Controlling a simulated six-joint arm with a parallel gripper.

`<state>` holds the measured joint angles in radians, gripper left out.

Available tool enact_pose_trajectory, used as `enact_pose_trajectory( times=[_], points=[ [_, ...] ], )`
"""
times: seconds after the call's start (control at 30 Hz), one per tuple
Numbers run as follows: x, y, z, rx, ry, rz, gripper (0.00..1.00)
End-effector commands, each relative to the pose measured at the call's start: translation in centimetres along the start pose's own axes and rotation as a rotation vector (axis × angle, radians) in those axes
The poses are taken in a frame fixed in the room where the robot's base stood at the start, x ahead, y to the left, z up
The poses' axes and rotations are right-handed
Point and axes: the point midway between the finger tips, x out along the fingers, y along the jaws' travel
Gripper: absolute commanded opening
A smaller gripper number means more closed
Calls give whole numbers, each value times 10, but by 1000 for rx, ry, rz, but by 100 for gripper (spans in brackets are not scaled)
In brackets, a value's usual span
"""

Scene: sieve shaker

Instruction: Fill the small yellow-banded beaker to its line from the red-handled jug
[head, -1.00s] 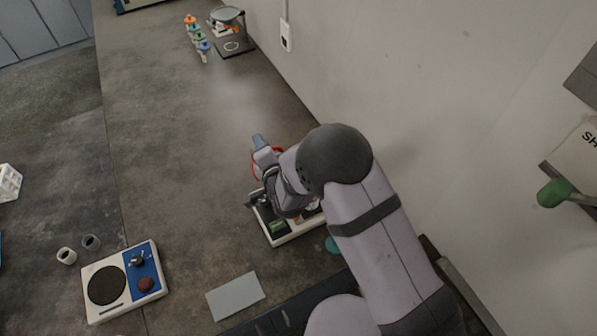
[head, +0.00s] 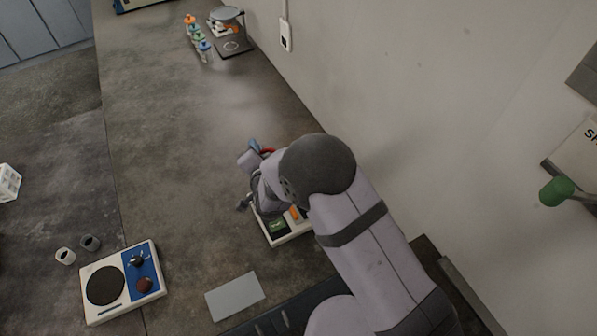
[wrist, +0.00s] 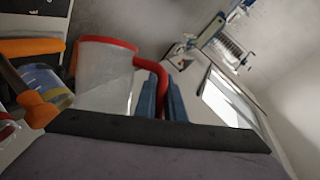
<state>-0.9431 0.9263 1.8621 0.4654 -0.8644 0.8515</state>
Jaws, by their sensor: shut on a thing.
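The jug (wrist: 104,82) shows in the wrist view as a cloudy pale vessel with a red rim and red handle. My gripper (wrist: 163,98) is shut on the handle between its blue fingertips. The jug's lower part is hidden behind my gripper's dark edge. A small clear beaker with a yellow band (wrist: 48,84) stands left of the jug in the wrist view, partly hidden by an orange-ended item. In the head view my gripper (head: 257,146) is above the bench with the red handle (head: 267,151) beside it; my arm hides the beaker.
A white and blue device with a dark round plate (head: 105,285) and two small cups (head: 65,256) are at lower left. A grey plate (head: 235,296) lies in front.

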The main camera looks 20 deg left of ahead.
Motion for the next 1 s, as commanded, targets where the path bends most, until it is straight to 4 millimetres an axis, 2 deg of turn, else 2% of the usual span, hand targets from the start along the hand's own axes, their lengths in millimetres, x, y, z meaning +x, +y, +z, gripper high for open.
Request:
enact_pose_trajectory(
  times=[0.37, 0.67, 0.7, 1.0],
  points=[
    [8, 10, 14, -120, 25, 48, 0],
    [5, -5, 16, -271, 58, 110, 0],
    [9, 2, 22, -291, 61, 119, 0],
    [20, 8, 44, -430, 94, 176, 0]
  ],
)
